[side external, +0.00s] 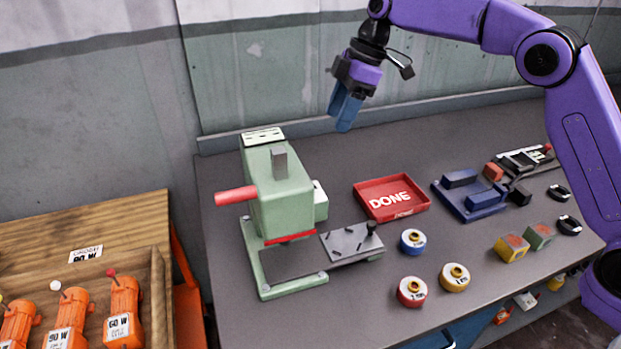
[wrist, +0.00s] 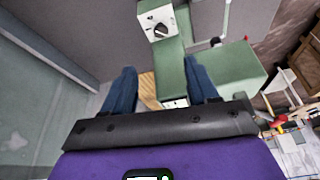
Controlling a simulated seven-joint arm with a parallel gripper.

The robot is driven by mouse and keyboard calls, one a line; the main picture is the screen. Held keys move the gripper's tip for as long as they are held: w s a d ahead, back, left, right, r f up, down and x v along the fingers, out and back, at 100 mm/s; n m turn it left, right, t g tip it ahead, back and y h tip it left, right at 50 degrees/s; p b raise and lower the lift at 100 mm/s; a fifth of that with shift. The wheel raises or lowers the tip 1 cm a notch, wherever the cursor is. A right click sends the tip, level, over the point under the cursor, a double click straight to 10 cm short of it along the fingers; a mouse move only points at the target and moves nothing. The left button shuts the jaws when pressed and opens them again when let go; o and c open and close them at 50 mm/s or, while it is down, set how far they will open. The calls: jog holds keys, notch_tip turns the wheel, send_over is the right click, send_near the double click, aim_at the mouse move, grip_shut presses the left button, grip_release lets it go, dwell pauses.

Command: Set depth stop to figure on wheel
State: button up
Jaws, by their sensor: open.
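A green press (side external: 283,195) with a red handle (side external: 236,196) stands at the left of the grey bench. On its right side is a white box (side external: 320,200). The wrist view shows this white box (wrist: 158,20) with a dark dial (wrist: 161,29) on its face; its setting is too small to read. Round wheel-like pieces in blue (side external: 412,241), red (side external: 412,291) and yellow (side external: 455,277) stand right of the press. Their labels are not legible. My gripper (side external: 343,120) is open and empty, high above the back of the bench, apart from the press.
A red tray marked DONE (side external: 370,211) lies mid-bench. A blue fixture (side external: 468,212), a yellow block (side external: 511,249), a green block (side external: 539,236) and black rings (side external: 559,192) are at the right. Orange motors (side external: 123,312) sit in a wooden crate (side external: 125,212) at left.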

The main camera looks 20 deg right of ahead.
jog(key=shift+n, duration=0.8)
jog(key=x, duration=1.7)
jog(key=shift+s, duration=0.1)
jog(key=c, duration=1.1)
